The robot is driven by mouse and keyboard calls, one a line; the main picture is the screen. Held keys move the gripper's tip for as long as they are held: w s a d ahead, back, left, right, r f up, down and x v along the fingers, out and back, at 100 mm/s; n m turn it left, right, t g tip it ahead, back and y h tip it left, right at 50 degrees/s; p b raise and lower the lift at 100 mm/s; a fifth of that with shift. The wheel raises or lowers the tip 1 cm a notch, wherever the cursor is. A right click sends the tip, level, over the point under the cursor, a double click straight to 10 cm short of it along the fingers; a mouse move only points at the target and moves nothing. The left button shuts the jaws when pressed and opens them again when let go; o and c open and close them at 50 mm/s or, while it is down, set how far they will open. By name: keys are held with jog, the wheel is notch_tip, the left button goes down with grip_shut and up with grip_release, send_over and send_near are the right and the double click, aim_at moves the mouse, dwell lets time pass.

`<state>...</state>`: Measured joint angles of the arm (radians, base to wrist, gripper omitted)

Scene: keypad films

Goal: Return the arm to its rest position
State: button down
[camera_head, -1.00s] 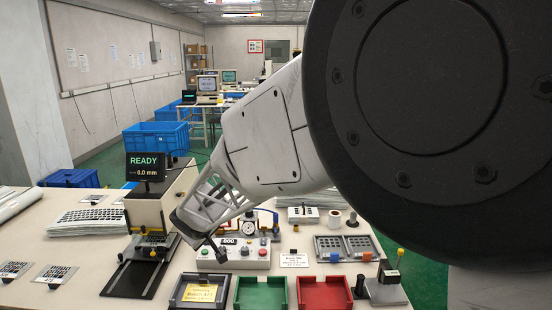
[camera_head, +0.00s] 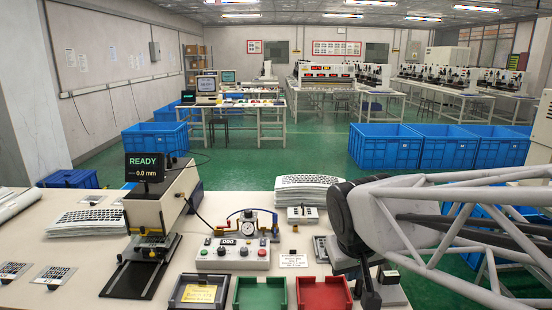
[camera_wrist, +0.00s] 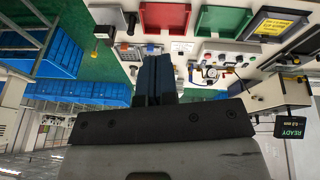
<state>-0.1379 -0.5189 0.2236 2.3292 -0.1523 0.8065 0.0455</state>
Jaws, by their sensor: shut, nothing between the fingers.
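My arm comes in from the right in the head view, its white lattice link lying nearly level above the right end of the bench. My gripper (camera_head: 369,292) hangs at its left end, dark and pointing down, just right of the red tray (camera_head: 323,294). In the wrist view my gripper (camera_wrist: 155,60) shows two dark fingers side by side, closed together, with nothing seen between them. The bench with its trays appears upside down beyond the fingertips.
The bench (camera_head: 75,270) carries a green tray (camera_head: 260,294), a black tray with a yellow label (camera_head: 198,293), a control box with a gauge (camera_head: 234,254) and a READY display (camera_head: 145,167). Blue crates (camera_head: 385,147) stand on the green floor behind.

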jog(key=s+d+f+m+g, duration=0.1)
jog(key=s+d, duration=0.3)
jog(key=s, duration=0.7)
jog(key=shift+s+f+m+y, duration=0.15)
jog(key=shift+s+m+y, duration=0.25)
jog(key=shift+m, duration=0.2)
